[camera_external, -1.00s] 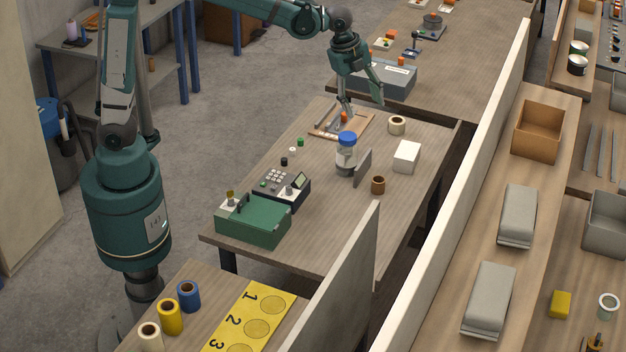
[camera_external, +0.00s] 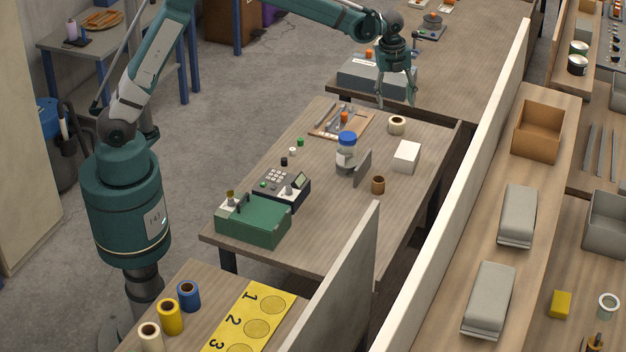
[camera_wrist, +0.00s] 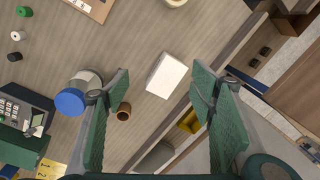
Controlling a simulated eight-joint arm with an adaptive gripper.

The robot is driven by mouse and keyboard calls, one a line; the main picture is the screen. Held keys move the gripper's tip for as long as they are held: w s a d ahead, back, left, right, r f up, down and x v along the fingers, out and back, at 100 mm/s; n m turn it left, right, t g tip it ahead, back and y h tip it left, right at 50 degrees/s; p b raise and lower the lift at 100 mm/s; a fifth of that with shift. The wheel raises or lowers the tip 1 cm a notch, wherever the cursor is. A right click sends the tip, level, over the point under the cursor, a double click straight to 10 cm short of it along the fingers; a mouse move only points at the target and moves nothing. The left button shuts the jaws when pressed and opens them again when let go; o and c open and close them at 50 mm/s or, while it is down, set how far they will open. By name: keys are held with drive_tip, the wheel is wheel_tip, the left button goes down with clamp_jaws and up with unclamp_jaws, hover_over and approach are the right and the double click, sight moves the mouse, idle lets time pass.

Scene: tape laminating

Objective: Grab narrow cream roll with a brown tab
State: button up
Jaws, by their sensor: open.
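A cream roll (camera_external: 397,125) with a dark centre stands on the middle table near its far right corner. Part of it shows at the top edge of the wrist view (camera_wrist: 176,2). I cannot make out a brown tab on it. Another cream roll (camera_external: 150,337) stands on the near table beside yellow and blue rolls. My gripper (camera_external: 396,103) is open and empty, above the far end of the middle table, close to the first cream roll in the picture. In the wrist view, my gripper (camera_wrist: 170,82) has its two green fingers spread wide.
A white box (camera_external: 407,157), a brown roll (camera_external: 378,185), a blue-capped jar (camera_external: 346,153) and an upright grey plate (camera_external: 362,168) stand nearby. A tool tray (camera_external: 341,122) lies to the left. A grey box (camera_external: 376,79) and a long pale partition (camera_external: 478,147) border the area.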

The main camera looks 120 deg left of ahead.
drive_tip(key=m+g, duration=0.1)
drive_tip(key=m, duration=0.1)
approach(397, 121)
drive_tip(key=shift+w+d+f+h+p, duration=0.2)
drive_tip(key=shift+d+f+h+p, duration=0.25)
drive_tip(key=shift+f, duration=0.15)
drive_tip(key=shift+f, duration=0.1)
drive_tip(key=shift+f, duration=1.2)
drive_tip(key=shift+f, duration=0.1)
drive_tip(key=shift+f, duration=2.5)
drive_tip(key=shift+c, duration=0.3)
drive_tip(key=c, duration=0.9)
